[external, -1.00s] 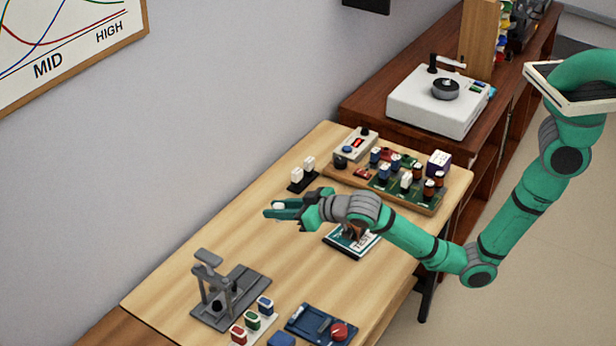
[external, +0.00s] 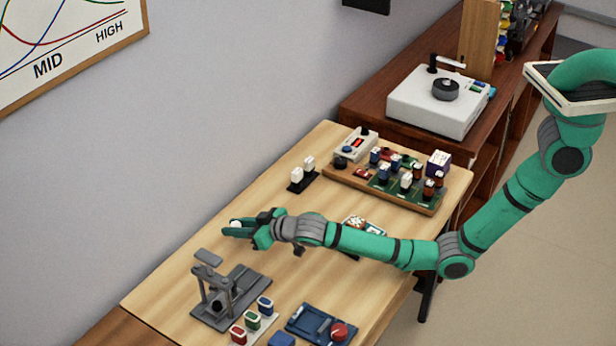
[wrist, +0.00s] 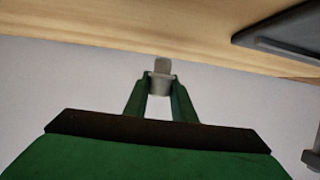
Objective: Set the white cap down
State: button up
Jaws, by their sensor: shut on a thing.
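The white cap (external: 236,224) is between the fingertips of my gripper (external: 240,230), which is shut on it. In the wrist view the cap (wrist: 161,80) shows as a pale, small block between the two green fingers of my gripper (wrist: 160,92). My gripper is over the left middle of the wooden table (external: 180,268), a little behind the grey stand; its exact height above the table is hard to tell. Two more white pieces (external: 302,171) stand in a small black holder (external: 303,183) near the wall.
A grey stand (external: 236,300) with an upright post is just in front of my gripper. Red, green and blue pieces (external: 252,320) and a dark blue tray (external: 316,322) lie at the front. A board of electronic parts (external: 400,190) lies at the back. Bare table lies left of my gripper.

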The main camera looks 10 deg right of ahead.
jog(key=shift+f, duration=1.25)
jog(key=shift+f, duration=0.1)
jog(key=o, duration=1)
jog(key=v, duration=1.2)
jog(key=shift+d, duration=0.1)
